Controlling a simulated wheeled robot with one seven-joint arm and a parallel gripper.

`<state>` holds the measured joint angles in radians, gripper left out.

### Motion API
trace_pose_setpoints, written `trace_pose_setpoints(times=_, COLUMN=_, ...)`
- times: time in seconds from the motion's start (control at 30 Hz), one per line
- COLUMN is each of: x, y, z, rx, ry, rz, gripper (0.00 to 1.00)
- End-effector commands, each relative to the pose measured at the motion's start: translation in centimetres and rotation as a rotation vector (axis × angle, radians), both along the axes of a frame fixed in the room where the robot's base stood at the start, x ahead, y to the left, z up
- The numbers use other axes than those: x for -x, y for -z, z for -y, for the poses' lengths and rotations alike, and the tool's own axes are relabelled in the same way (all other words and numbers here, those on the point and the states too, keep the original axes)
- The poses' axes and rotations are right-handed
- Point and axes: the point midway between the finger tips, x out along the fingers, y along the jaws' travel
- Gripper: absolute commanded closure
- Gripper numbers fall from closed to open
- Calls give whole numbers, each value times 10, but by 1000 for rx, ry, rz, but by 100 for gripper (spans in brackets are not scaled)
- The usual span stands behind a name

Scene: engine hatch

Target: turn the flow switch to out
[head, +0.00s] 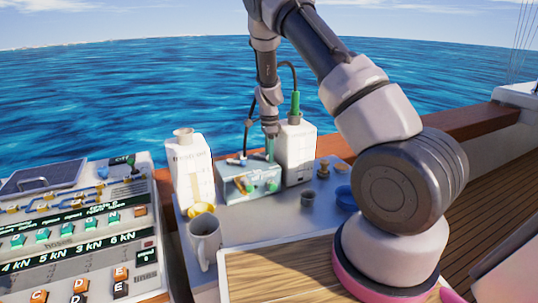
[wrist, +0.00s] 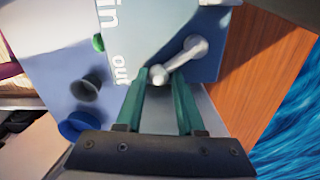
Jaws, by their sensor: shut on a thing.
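The flow switch (wrist: 192,46) is a white lever with a rounded knob, on a blue-grey box (wrist: 205,70) marked "in" and "out". In the wrist view the knob lies beside the word "out", and the lever slants up to the right from it. My gripper (wrist: 162,76) has green fingers, and their tips are shut on the knob. In the head view the pale teal box (head: 233,187) stands between two white containers, with my gripper (head: 270,152) pointing down at its top. The switch itself is too small to make out there.
White containers (head: 190,170) and (head: 298,152) stand close on both sides of the box. A control panel (head: 75,240) is at left. A wooden board (head: 285,272) lies in front.

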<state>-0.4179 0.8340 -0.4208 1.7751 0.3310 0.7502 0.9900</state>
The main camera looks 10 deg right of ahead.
Motion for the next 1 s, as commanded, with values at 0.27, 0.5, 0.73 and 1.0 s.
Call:
trace_pose_setpoints(times=0.27, x=0, y=0, z=-4, rx=-5, ry=-4, rz=0, gripper=100)
trace_pose_setpoints(times=0.5, x=0, y=0, z=-3, rx=-3, ry=-2, rz=0, gripper=35)
trace_pose_setpoints(times=0.73, x=0, y=-3, z=-2, rx=-2, ry=-1, rz=0, gripper=35)
trace_pose_setpoints(times=1.0, x=-1, y=-48, z=-2, rx=-3, ry=-1, rz=4, gripper=35)
